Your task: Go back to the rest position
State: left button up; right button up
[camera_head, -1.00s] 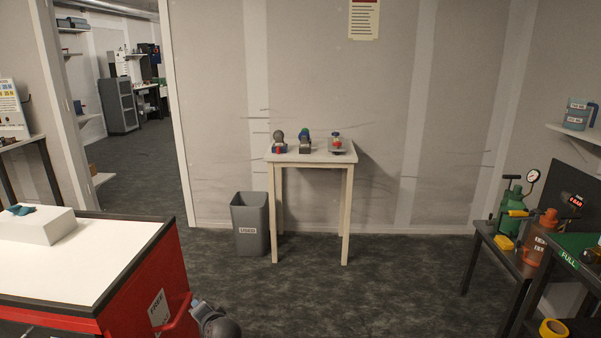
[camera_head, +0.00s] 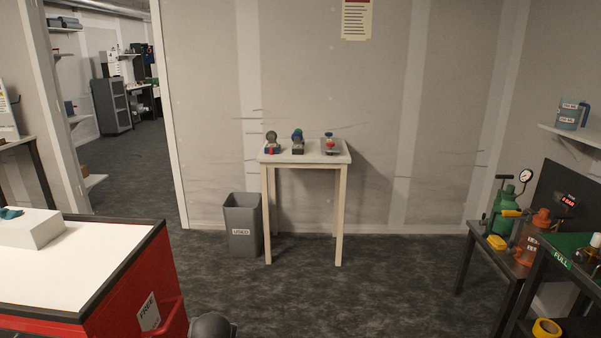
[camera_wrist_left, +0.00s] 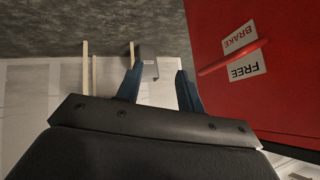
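My left gripper (camera_wrist_left: 160,76) shows in the left wrist view with its two blue fingers spread apart and nothing between them. Beside its right finger is the red cart (camera_wrist_left: 295,110), with a red brake lever (camera_wrist_left: 234,56) between the labels BRAKE and FREE. The fingers look apart from the lever. In the head view only a grey rounded part of my left arm shows at the bottom edge, in front of the red cart (camera_head: 135,290). My right gripper is in neither view.
A small table (camera_head: 335,157) with several small devices stands at the back wall, beside a grey bin (camera_head: 243,225). At right is a dark bench (camera_head: 480,240) with a green pump (camera_head: 503,208) and an orange container (camera_head: 530,238). The middle floor is clear.

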pick_arm(q)
jog(key=s+d+f+g+h, duration=0.1)
jog(key=s+d+h, duration=0.15)
jog(key=s, duration=0.45)
jog(key=s+d+f+m+g+h+p, duration=0.1)
jog(key=s+d+f, duration=0.15)
jog(key=s, duration=0.55)
jog(key=s+d+f+g+h, duration=0.1)
jog(key=s+d, duration=0.3)
jog(key=s, duration=0.3)
jog(key=s+f+g, duration=0.1)
jog(key=s+f, duration=0.1)
jog(key=s, duration=0.3)
jog(key=s+f+g, duration=0.1)
jog(key=s+f, duration=0.1)
jog(key=s, duration=0.4)
jog(key=s+f+g+p, duration=0.1)
jog(key=s+f, duration=0.2)
jog(key=s, duration=0.2)
jog(key=shift+s+m, duration=0.2)
jog(key=shift+m, duration=0.2)
pick_arm(e)
jog(key=d+r, duration=0.1)
jog(key=r, duration=0.2)
jog(key=shift+d, duration=0.4)
jog(key=shift+s+a, duration=0.1)
